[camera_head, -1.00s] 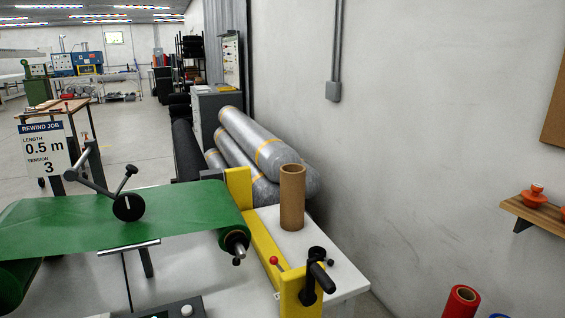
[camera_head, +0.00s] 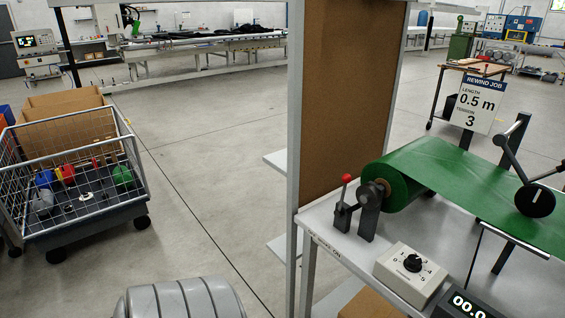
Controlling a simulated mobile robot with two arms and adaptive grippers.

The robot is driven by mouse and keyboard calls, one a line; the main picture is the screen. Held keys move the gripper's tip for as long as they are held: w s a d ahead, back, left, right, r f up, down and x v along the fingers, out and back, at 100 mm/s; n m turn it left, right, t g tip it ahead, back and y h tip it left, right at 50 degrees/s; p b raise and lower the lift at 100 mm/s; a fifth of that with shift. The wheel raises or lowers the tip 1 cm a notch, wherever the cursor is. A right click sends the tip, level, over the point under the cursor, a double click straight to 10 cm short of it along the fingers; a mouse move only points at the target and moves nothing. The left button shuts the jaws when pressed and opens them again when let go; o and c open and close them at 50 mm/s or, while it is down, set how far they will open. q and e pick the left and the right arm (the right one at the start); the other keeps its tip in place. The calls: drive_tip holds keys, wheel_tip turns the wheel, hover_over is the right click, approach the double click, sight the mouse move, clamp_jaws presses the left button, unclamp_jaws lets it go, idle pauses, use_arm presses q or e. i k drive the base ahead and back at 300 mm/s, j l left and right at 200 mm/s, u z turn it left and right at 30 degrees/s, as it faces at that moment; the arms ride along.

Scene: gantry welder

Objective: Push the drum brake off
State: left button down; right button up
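The drum brake lever (camera_head: 345,193) stands upright with a red knob on top, on a dark block at the left end of the rewind bench (camera_head: 322,218). It is beside the dark bracket (camera_head: 370,208) that carries the end of the green roll (camera_head: 400,185). A small label (camera_head: 326,247) on the bench edge below seems to read "BRAKE ON". Neither of my grippers is in view.
A tension dial box (camera_head: 410,275) and a digital counter (camera_head: 468,305) sit on the bench's front. A brown board in a grey frame (camera_head: 345,100) rises behind the lever.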

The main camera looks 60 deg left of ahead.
sight(347, 178)
drive_tip(key=u, duration=1.55)
drive_tip(key=k+l+u, duration=0.35)
drive_tip(key=u, duration=0.2)
